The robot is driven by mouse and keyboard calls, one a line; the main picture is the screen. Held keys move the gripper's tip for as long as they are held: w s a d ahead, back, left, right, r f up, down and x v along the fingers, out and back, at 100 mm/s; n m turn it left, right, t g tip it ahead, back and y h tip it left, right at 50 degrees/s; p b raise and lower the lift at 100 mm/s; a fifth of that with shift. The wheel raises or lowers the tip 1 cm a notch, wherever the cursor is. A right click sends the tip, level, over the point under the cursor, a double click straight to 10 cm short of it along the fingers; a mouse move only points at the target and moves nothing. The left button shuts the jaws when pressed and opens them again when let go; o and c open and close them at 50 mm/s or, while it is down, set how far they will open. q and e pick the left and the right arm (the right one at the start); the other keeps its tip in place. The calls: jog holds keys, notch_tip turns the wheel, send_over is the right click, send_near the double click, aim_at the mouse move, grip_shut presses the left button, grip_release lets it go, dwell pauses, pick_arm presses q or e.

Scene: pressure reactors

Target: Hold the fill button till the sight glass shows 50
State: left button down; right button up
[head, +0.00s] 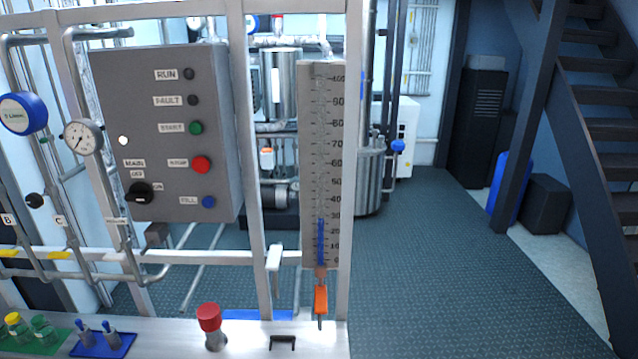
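The blue fill button (208,202) is at the lower right of the grey control panel (125,85), beside its FILL label. Nothing touches it. The sight glass (321,165) is a tall narrow gauge with a scale up to 100, mounted right of the panel. Its blue liquid column (320,242) tops out a little under the 30 mark. Neither of my grippers is in the head view.
The panel also has a green start button (196,128), a red button (201,164) and a black rotary switch (139,193). Below stand a red-capped valve (210,325) and an orange handle (320,299). Open floor (430,260) lies to the right, before stairs (600,125).

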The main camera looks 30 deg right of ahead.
grip_shut()
dwell(1.1)
